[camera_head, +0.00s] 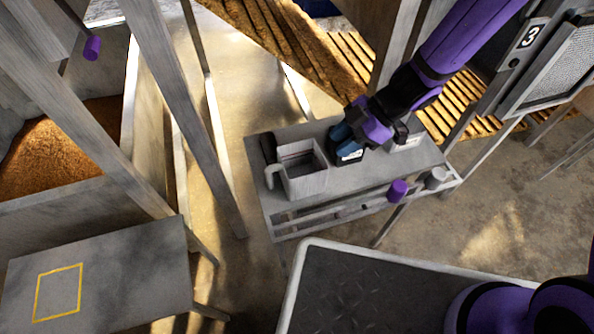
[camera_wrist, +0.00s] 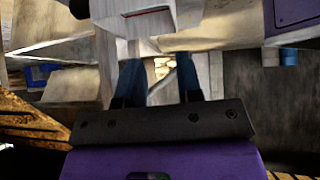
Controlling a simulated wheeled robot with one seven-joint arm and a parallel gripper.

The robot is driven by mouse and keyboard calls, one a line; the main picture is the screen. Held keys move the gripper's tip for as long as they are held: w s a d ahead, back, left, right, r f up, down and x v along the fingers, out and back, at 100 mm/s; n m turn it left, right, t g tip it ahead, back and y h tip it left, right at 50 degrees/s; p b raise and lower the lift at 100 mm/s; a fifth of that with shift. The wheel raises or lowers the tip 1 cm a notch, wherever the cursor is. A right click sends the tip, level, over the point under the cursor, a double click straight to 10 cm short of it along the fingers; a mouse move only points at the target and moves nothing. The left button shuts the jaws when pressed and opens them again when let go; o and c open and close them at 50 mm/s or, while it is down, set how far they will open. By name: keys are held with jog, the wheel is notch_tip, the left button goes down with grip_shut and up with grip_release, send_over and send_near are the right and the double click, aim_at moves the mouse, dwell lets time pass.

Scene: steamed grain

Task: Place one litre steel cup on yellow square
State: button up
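The steel cup (camera_head: 305,184) is a square grey vessel with a handle on its left side. It stands upright on a small grey table (camera_head: 385,176). My gripper (camera_head: 344,150) is just to the right of the cup, with blue fingers pointing down toward the table. In the wrist view the two fingers (camera_wrist: 158,68) are apart with nothing seen between them. A pale boxy shape, likely the cup (camera_wrist: 132,26), is at the top of that view, beyond the fingertips. The yellow square (camera_head: 58,292) is an outline on a separate grey table at lower left, and it is empty.
A dark object (camera_head: 268,148) stands behind the cup's handle. A purple knob (camera_head: 397,191) and a grey knob (camera_head: 436,178) are on the small table's front rail. A slanted post (camera_head: 185,110) rises between the two tables. A bin of brown grain (camera_head: 62,150) is at left.

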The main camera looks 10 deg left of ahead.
aim_at(303, 177)
jog(key=shift+n+g, duration=0.4)
jog(key=shift+g, duration=0.3)
jog(key=shift+s+x, duration=0.25)
jog(key=shift+x, duration=2.9)
jog(key=shift+s+x, duration=0.2)
jog(key=shift+x, duration=3)
jog(key=shift+d+r, duration=0.1)
jog(key=shift+d, duration=0.1)
grip_shut()
